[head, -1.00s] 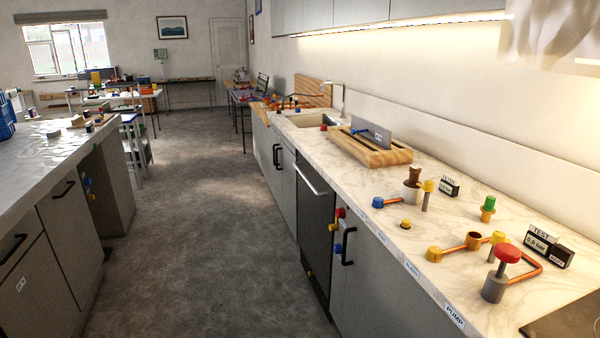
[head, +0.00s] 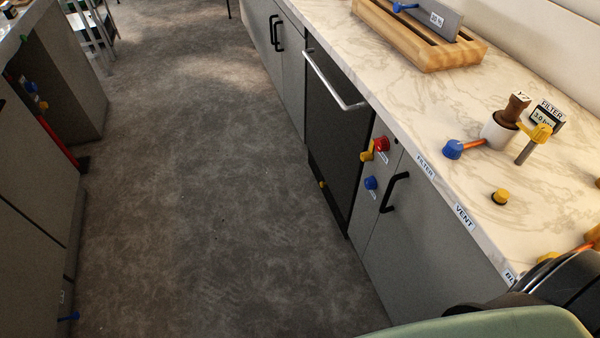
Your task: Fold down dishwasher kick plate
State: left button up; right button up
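The dishwasher (head: 332,135) is a dark front panel with a silver bar handle (head: 335,83), set under the marble counter right of centre. It is closed. Its base, where a kick plate sits, is a narrow dark strip along the floor; a small yellow knob (head: 323,184) shows low on its left side. I cannot make out the plate's edges or tilt. Neither gripper shows. A green and black part of my own body fills the lower right corner.
Red (head: 381,143) and blue (head: 371,183) knobs and a yellow lever (head: 368,151) stick out from the cabinet right of the dishwasher. The counter (head: 440,115) holds a wooden rack (head: 431,56) and valve fittings. The grey floor (head: 200,200) is clear between both cabinet rows.

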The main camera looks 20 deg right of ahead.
aim_at(343, 225)
jog(key=i+j+z, duration=0.15)
jog(key=i+z, duration=0.15)
jog(key=i, duration=0.15)
jog(key=i+j+z, duration=0.35)
jog(key=i+l, duration=0.1)
